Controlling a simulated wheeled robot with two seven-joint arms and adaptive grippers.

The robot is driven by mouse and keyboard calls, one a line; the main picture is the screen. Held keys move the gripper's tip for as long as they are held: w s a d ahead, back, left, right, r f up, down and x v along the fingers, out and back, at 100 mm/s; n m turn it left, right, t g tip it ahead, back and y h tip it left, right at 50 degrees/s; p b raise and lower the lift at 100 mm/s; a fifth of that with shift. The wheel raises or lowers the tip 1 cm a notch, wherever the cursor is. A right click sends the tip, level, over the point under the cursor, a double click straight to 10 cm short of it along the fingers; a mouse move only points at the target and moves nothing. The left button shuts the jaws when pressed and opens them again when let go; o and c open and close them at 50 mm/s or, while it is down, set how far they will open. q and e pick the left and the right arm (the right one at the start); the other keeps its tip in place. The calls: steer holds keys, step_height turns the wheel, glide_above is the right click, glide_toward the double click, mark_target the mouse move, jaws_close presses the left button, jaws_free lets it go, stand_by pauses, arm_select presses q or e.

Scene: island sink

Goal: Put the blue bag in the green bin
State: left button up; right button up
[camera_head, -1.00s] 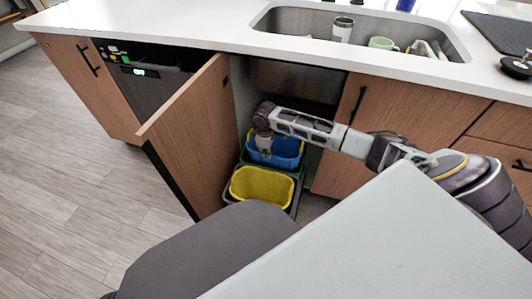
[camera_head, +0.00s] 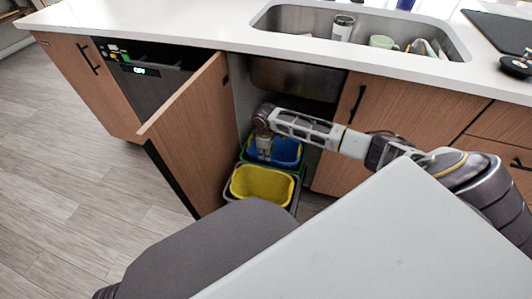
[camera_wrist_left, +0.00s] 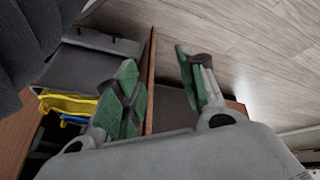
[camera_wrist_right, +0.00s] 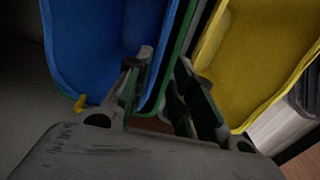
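The blue bag (camera_head: 286,152) sits open in the rear bin under the sink; it fills the upper left of the right wrist view (camera_wrist_right: 100,45). The green bin (camera_wrist_right: 172,50) shows as a green rim along the bag's edge. My right gripper (camera_wrist_right: 165,62) reaches down at the blue bag; its fingertips are a little apart, at the rim between the blue and yellow bags. I cannot tell whether they touch the bag. In the left wrist view my left gripper (camera_wrist_left: 160,60) is open and empty, with a brown panel edge behind the gap.
A yellow bag (camera_head: 262,186) lines the bin in front. An open cabinet door (camera_head: 195,135) stands to the left of the bins. The sink (camera_head: 300,22) and white counter (camera_head: 190,22) lie above. The floor (camera_head: 80,180) at left is clear.

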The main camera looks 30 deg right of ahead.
arm_select(q)
steer(key=a+r+p, duration=0.1)
steer(key=p, duration=0.1)
steer(key=s+a+r+g+y+p, duration=0.1)
steer(key=shift+s+r+p, duration=0.15)
steer(key=shift+r+p, duration=0.15)
steer(key=shift+p, duration=0.05)
arm_select(e)
step_height(320, 180, up, 13)
steer(key=shift+s+a+r, duration=0.15)
steer(key=shift+s+a, duration=0.05)
stand_by(0.5)
arm_select(q)
steer(key=shift+r, duration=0.1)
stand_by(0.3)
